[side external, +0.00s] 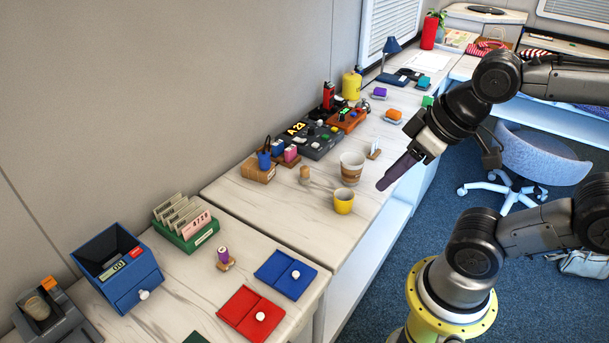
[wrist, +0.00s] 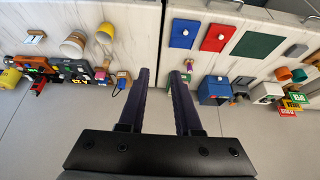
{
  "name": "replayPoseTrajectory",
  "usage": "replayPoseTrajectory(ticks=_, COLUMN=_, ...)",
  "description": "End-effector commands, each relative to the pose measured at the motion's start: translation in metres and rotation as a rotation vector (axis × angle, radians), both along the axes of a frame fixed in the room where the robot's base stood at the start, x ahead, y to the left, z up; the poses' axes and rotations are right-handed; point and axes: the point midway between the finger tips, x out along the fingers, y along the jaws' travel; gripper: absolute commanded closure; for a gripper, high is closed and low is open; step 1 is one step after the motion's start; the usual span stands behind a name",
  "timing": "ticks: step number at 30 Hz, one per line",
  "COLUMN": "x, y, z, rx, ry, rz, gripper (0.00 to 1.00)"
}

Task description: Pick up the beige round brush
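A small tan, rounded upright object (side external: 304,174), which looks like the beige round brush, stands on the white marbled counter (side external: 240,192) in the side external view. It sits left of a striped beige cup (side external: 351,168) and beside a wooden block.
The wooden block (side external: 258,170) holds a blue cup. The counter between yellow cup and blue tray is clear.

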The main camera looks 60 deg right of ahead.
Motion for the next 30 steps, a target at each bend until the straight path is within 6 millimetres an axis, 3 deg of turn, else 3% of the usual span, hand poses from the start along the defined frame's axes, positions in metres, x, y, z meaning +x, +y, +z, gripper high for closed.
replayPoseTrajectory(ticks=4, x=0.000, y=0.000, z=0.000, rx=0.000, ry=0.000, rz=0.000, gripper=0.65)
replayPoseTrajectory(ticks=11, x=0.000, y=0.000, z=0.000, rx=0.000, ry=0.000, rz=0.000, gripper=0.26)
replayPoseTrajectory(ticks=22, x=-0.006, y=-0.006, z=-0.002, rx=-0.044, ry=0.029, rz=0.020, gripper=0.26)
replayPoseTrajectory(ticks=26, x=-0.008, y=-0.031, z=0.008, rx=-0.185, ry=0.063, rz=0.051, gripper=0.26)
replayPoseTrajectory(ticks=30, x=0.001, y=-0.072, z=0.019, rx=-0.405, ry=0.191, rz=0.093, gripper=0.26)
